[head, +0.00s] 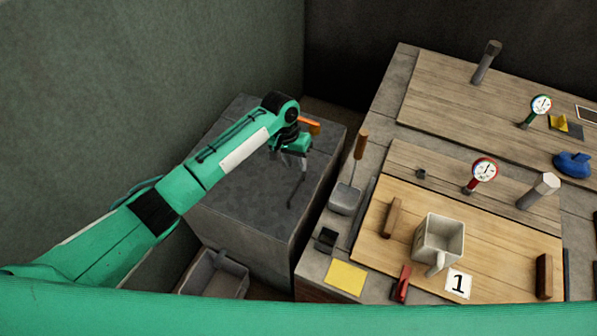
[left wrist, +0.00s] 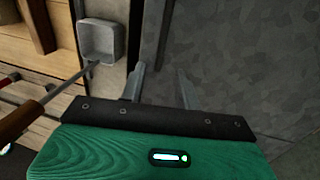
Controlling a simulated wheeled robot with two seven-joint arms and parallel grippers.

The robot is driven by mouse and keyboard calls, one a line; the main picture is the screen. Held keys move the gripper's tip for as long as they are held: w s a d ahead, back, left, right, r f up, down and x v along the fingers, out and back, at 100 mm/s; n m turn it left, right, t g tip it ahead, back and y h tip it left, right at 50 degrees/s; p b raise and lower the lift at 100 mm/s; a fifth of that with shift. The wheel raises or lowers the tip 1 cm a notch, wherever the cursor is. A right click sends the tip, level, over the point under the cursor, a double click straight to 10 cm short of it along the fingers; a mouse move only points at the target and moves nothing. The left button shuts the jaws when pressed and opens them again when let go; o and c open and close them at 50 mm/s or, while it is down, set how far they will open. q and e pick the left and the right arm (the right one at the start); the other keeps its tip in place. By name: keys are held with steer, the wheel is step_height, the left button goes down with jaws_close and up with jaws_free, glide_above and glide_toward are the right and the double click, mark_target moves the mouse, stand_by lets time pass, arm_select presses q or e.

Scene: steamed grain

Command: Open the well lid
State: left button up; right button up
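A pale wooden panel (head: 490,235) with two brown wooden handle blocks, a left one (head: 391,217) and a right one (head: 543,276), lies flat in the counter; I cannot tell for sure whether it is the well lid. A white square mug (head: 438,240) and a card marked 1 (head: 458,283) rest on it. My left gripper (head: 294,163) hangs over the dark stone block, left of the panel and apart from it. In the left wrist view its two fingers (left wrist: 163,85) stand apart with nothing between them. My right gripper is not in view.
A square metal scoop (head: 345,198) with a wooden handle stands between block and panel. A red clip (head: 401,284), yellow sheet (head: 345,277) and small dark box (head: 326,240) lie at the counter's front. Gauges (head: 484,170) and a grey post (head: 538,190) rise behind. The dark stone block's top (head: 240,185) is mostly clear.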

mark_target(300, 178)
arm_select(q)
steer(key=f, duration=0.2)
steer(key=d+f, duration=0.1)
steer(key=f, duration=0.2)
steer(key=shift+s+f, duration=0.2)
steer(key=shift+f, duration=0.1)
jaws_close()
